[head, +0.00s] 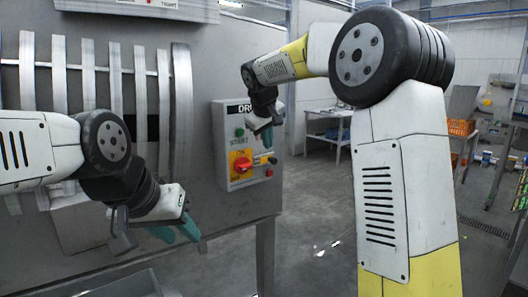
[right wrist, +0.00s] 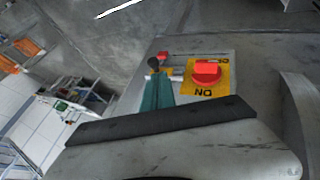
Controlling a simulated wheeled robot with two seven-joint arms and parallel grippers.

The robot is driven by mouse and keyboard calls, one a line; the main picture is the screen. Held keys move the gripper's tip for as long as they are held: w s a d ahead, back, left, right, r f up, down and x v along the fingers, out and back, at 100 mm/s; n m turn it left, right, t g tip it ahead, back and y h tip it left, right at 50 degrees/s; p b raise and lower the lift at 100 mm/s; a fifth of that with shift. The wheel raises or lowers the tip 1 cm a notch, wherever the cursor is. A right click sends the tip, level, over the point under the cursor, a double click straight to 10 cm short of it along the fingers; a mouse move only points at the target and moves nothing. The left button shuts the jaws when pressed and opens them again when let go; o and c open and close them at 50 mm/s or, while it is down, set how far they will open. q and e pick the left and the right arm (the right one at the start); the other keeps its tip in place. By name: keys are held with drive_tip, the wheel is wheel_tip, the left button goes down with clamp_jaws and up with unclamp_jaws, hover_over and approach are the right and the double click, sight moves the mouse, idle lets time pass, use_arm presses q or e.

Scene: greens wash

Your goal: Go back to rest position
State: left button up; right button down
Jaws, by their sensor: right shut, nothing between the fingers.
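My right gripper (head: 268,136) is in front of the control panel (head: 220,133), near its upper right side. Its teal fingers (right wrist: 157,92) are together in the right wrist view, with nothing between them. Their tips overlap the small black-knobbed switch (right wrist: 154,62) in that view; I cannot tell whether they touch it. The red rotary knob (head: 241,164) sits on a yellow plate, apart from the fingers; it also shows in the right wrist view (right wrist: 206,73). My left gripper (head: 178,232) is low at the left, its teal fingers apart and empty.
A large grey machine (head: 225,60) with curved metal slats (head: 118,75) stands close at the left. A metal tray edge (head: 110,283) shows at the bottom left. A table (head: 328,137) and orange crates (head: 461,127) stand further back. The floor (head: 315,205) between is clear.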

drive_tip(key=shift+v, duration=0.95)
drive_tip(key=shift+s, duration=0.1)
